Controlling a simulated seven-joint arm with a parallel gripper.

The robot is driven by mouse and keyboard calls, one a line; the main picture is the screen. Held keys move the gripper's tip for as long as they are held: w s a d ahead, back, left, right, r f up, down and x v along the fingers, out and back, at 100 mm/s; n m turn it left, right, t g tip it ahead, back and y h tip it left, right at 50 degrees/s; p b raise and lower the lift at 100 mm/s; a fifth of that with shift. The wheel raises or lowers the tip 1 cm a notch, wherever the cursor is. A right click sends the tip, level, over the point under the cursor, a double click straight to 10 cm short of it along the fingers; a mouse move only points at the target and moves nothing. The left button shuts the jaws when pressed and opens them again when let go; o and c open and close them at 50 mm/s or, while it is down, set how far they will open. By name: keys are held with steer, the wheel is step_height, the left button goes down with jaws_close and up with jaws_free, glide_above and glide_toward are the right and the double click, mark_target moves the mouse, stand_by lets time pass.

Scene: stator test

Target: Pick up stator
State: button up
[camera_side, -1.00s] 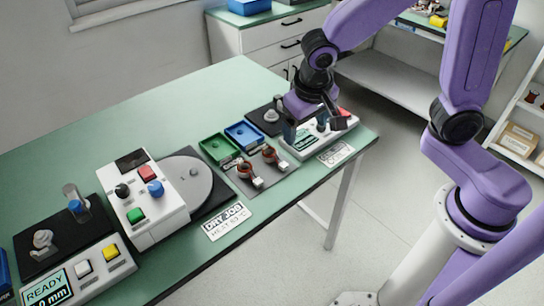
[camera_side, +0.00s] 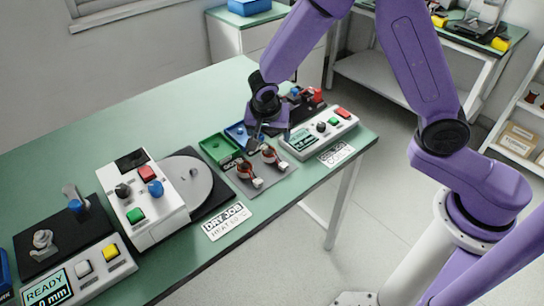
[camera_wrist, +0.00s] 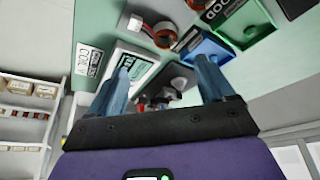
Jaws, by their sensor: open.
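Two stators, dark rings with copper-red windings and white connectors, sit on a grey plate (camera_side: 262,184) on the green table. In the side view one stator (camera_side: 245,170) is on the left and the other (camera_side: 270,156) on the right. The wrist view shows one stator (camera_wrist: 164,35) ahead of the fingers and part of the other (camera_wrist: 194,4) at the top edge. My gripper (camera_side: 269,138) is open and empty, above and just behind the right stator. In the wrist view its two fingers (camera_wrist: 163,78) are wide apart with nothing between them.
A green tray (camera_side: 220,151) and a blue tray (camera_side: 236,131) lie behind the stators. A white tester (camera_side: 316,135) with a screen and buttons stands to the right. A white box with buttons (camera_side: 148,212) and a grey disc (camera_side: 184,184) are at left. The back left table is clear.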

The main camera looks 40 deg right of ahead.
glide_toward(269, 151)
steer(key=shift+s+f, duration=0.75)
steer(key=shift+f, duration=0.2)
steer(key=shift+w+x, duration=0.15)
steer(key=shift+x, duration=1.15)
steer(key=shift+w+x, duration=0.15)
steer(key=shift+x, duration=1.1)
steer(key=shift+a, duration=0.15)
steer(key=c, duration=1.2)
